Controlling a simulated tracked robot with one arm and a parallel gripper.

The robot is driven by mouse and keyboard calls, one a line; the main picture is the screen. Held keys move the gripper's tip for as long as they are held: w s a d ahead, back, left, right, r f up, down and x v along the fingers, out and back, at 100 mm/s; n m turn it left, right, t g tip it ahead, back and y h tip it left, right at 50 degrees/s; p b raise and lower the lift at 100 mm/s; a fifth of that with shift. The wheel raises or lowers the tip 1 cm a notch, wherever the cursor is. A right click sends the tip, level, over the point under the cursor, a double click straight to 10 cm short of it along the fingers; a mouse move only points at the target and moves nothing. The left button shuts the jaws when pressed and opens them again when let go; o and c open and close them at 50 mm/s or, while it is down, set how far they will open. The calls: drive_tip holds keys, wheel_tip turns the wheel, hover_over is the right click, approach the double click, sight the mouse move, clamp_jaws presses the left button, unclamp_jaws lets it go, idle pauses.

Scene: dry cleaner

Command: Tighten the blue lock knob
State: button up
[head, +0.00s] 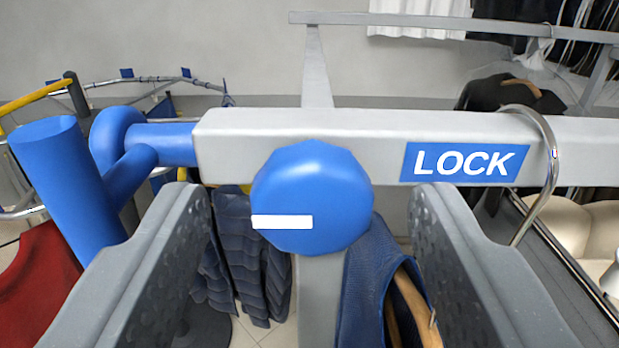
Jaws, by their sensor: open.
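The blue lock knob (318,190) is a faceted round knob with a white bar mark on its left half, lying level. It sits on the front of a grey horizontal rail (290,128), left of a blue LOCK label (465,162). My gripper (318,215) is open. Its two grey, dimpled jaws reach in from the bottom left and bottom right. The knob lies ahead between them in the picture, with a gap on each side. I cannot tell how far the jaw tips are from the knob in depth.
A chrome hook (550,165) hangs over the rail at right. A thick blue tube (65,180) stands at left. A dark quilted garment (245,255) and a blue garment (375,270) hang below the rail. A red garment (35,285) is at lower left.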

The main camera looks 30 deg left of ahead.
drive_tip(key=shift+w+a, duration=0.1)
drive_tip(key=shift+w, duration=0.15)
drive_tip(key=shift+c, duration=0.3)
drive_tip(key=c, duration=0.9)
